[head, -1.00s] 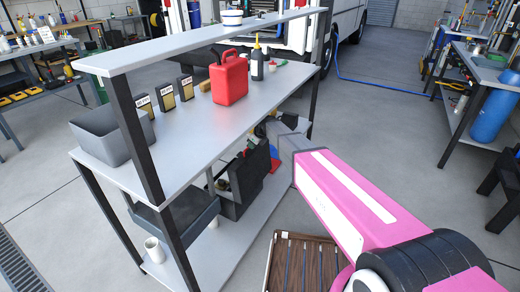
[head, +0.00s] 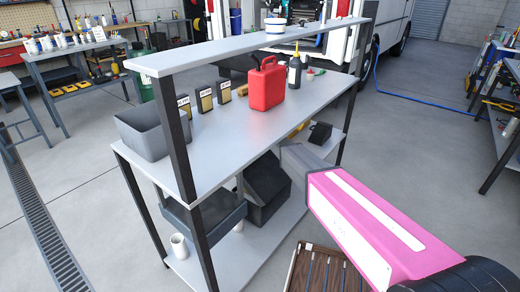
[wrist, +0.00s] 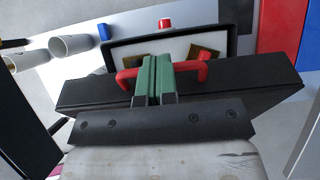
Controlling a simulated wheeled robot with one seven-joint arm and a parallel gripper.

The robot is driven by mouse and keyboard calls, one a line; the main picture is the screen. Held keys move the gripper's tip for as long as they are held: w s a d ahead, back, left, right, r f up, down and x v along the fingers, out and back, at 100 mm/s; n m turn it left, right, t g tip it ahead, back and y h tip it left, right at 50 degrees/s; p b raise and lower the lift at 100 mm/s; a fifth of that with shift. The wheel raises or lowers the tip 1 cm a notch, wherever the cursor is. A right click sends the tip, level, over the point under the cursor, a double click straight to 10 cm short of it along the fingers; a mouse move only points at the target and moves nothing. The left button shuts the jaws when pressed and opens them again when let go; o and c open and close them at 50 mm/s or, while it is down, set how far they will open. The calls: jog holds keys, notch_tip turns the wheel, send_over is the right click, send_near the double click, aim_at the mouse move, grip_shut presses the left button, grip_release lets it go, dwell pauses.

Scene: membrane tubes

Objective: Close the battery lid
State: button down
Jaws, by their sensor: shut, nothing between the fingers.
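The black battery box (head: 268,190) stands on the lower shelf of the bench in the head view. Its top slopes, and a dark lid panel seems to lie over it; I cannot tell if it is fully shut. In the wrist view my gripper (wrist: 154,70) has its green fingers together and empty. A red handle-like bar (wrist: 128,76) shows behind and to both sides of the fingers; I cannot tell whether they touch it. Beyond it is a black-rimmed opening (wrist: 110,50) with a pale inside and brass-coloured pieces. In the head view my gripper is hidden.
White cylinders (head: 180,245) stand on the lower shelf (head: 225,265). A dark tray (head: 205,210) hangs under the bench top (head: 225,130). A red can (head: 265,85) and grey bin (head: 150,132) stand on top. Red (wrist: 282,35) and blue panels are at right in the wrist view.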

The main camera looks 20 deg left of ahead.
jog(key=w+a+f+h, duration=0.1)
jog(key=a+f, duration=0.3)
jog(key=f, duration=0.4)
jog(key=w+a+f+g+h, duration=0.1)
jog(key=a+f, duration=0.3)
jog(key=f, duration=0.4)
jog(key=shift+w+a+h, duration=0.15)
jog(key=shift+w+h, duration=0.25)
jog(key=shift+w, duration=0.05)
